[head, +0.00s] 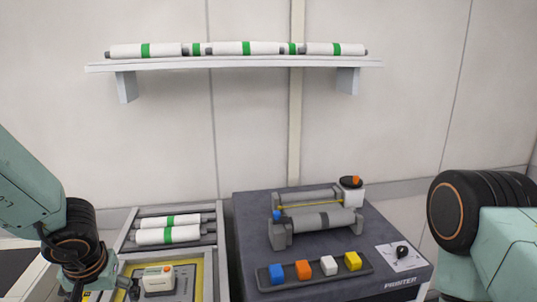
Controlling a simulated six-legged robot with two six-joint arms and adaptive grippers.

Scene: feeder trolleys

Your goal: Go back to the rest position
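My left arm comes in from the left edge, and its gripper (92,282) points down at the lower left, partly cut off by the bottom edge. It is over the near left corner of a yellow-edged tray, left of a small white and grey device (158,279). I cannot tell whether its fingers are open or shut. My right arm stands at the right edge; its gripper is out of the picture.
A dark table (300,295) holds a grey roller unit (318,226) and a strip of coloured blocks (315,272). A trolley (125,228) with white rolls (168,235) stands left of it. A wall shelf (235,64) carries more rolls.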

